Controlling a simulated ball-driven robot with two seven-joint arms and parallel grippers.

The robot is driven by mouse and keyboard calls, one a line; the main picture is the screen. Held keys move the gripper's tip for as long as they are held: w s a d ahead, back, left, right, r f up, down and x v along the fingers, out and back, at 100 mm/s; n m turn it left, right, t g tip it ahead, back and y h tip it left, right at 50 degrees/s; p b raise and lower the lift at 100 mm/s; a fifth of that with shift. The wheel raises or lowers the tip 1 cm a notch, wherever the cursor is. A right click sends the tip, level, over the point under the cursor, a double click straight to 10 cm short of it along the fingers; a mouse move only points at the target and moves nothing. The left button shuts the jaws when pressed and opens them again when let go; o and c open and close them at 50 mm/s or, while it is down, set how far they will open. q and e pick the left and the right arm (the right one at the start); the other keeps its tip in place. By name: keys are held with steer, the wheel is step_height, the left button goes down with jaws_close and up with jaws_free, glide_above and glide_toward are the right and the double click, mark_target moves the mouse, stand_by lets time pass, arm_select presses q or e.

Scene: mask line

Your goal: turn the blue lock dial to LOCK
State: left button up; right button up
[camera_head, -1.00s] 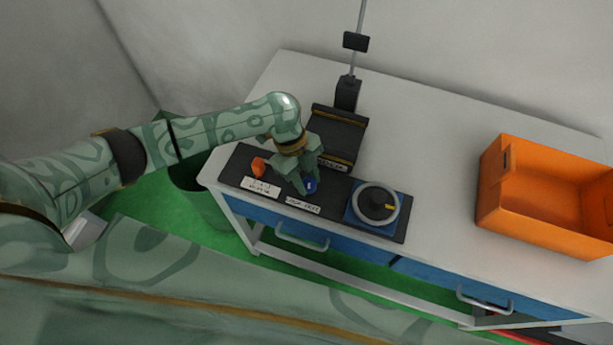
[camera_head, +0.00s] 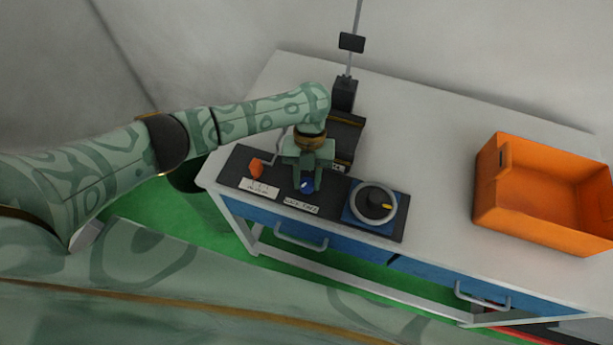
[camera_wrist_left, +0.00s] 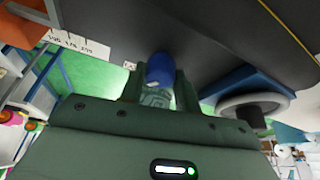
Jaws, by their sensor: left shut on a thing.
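The blue lock dial (camera_head: 307,185) sits on the dark panel (camera_head: 240,166), above a white label plate (camera_head: 301,205). My left gripper (camera_head: 305,180) comes down over the dial from above and is shut on it. In the left wrist view the blue dial (camera_wrist_left: 160,70) shows between the two fingers, which hide its sides. Which way the dial points cannot be told, as the fingers cover much of it. My right gripper is not in view.
An orange knob (camera_head: 256,168) stands left of the dial. A round grey dial with a black hub (camera_head: 374,203) on a blue base is to the right. A black device (camera_head: 346,135) stands behind. An orange crate (camera_head: 490,190) is at the right of the table (camera_head: 430,150).

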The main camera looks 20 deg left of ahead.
arm_select(q)
steer(key=shift+d+m+y, duration=0.1)
steer(key=shift+m+y, duration=0.4)
steer(key=shift+m, duration=0.8)
steer(key=o, duration=1)
steer(key=p+v, duration=0.4)
steer(key=v, duration=1.2)
steer(key=shift+w+d+r, duration=0.1)
steer(key=shift+w+d, duration=0.05)
